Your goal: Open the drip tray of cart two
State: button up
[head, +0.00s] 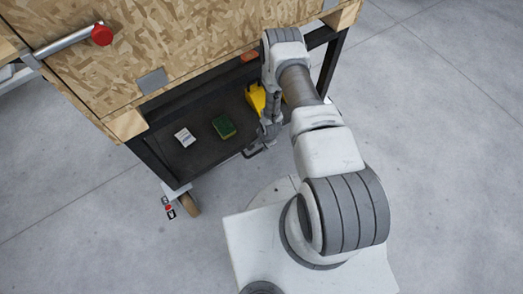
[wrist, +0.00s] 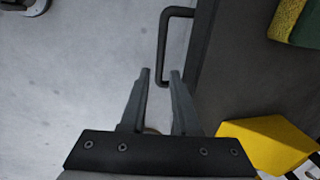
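The cart has a wooden board top (head: 190,45) and a low black tray (head: 205,150) under it. A dark bar handle (head: 254,153) sticks out from the tray's front edge; it also shows in the wrist view (wrist: 163,45). My gripper (head: 266,138) is low at the tray's front, close to the handle. In the wrist view my gripper (wrist: 160,72) is open, and the handle's near end appears between the fingertips with gaps at both sides. I cannot tell how deep the bar sits between them. The tray looks shut under the board.
In the tray lie a white card (head: 185,137), a green and yellow sponge (head: 223,127) and a yellow object (head: 256,98). A pipe with a red cap (head: 102,35) lies on the board. The floor in front is clear.

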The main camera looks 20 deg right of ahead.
aim_at(261, 150)
jog(key=f+b, duration=0.1)
jog(key=f, duration=0.1)
jog(key=w+f, duration=0.1)
jog(key=f, duration=0.2)
jog(key=shift+a+f+b, duration=0.1)
jog(key=shift+a+b, duration=0.05)
jog(key=shift+b, duration=0.2)
grip_shut()
dwell(1.1)
